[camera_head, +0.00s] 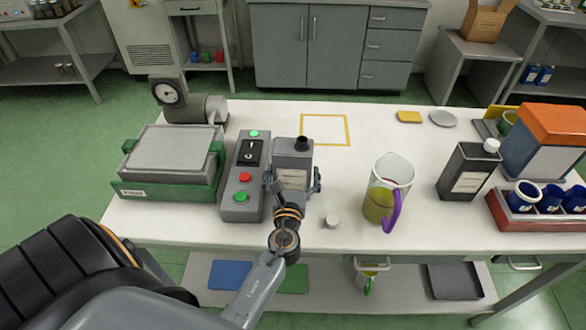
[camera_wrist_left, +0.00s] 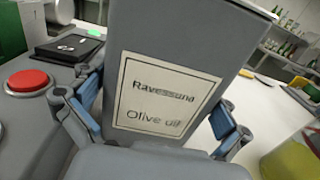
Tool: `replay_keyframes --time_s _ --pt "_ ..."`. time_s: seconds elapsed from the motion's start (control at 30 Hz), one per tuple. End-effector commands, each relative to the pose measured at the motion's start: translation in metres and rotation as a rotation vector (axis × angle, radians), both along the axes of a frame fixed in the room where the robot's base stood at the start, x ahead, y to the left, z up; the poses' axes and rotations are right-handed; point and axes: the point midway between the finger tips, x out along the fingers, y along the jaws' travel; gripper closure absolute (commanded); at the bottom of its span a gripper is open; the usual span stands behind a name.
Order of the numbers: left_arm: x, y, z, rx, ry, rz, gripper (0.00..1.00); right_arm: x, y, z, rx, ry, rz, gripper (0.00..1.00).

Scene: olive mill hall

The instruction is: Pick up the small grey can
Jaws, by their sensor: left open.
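The small grey can (camera_head: 292,153) stands upright on the white table, right of the control box, with a dark cap on top. In the left wrist view the can (camera_wrist_left: 190,45) fills the middle, with a white label reading "Olive oil". My left gripper (camera_head: 295,187) is open at the can's near side. Its blue-grey fingers show left and right of the can in the wrist view, with the can between them. I cannot tell whether they touch it. The can's lower part is partly hidden by the gripper. My right gripper is not in view.
The control box (camera_head: 241,188) with red and green buttons stands close left of the can. A small pale cap (camera_head: 332,221) lies in front. A jug (camera_head: 379,205) with purple handle and a dark can (camera_head: 464,175) stand to the right. The yellow outlined square (camera_head: 325,130) behind is clear.

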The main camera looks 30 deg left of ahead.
Motion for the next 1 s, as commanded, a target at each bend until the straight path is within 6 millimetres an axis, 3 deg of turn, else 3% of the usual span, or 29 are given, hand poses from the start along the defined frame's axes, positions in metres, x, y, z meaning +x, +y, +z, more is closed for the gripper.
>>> replay_keyframes --time_s 0.2,0.5,0.53,1.0 --pt "0.0006 0.0006 -0.0004 0.000 0.001 0.000 0.00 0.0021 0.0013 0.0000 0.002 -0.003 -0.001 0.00" --pt "0.0003 0.0004 -0.0004 0.000 0.001 0.000 0.61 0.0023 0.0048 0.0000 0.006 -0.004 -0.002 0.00" --pt "0.0009 0.0005 0.0016 0.001 -0.003 0.000 0.64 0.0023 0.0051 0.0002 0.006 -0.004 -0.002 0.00" --pt "0.0007 0.0004 0.0057 0.001 -0.002 0.000 0.64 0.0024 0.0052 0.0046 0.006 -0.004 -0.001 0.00"
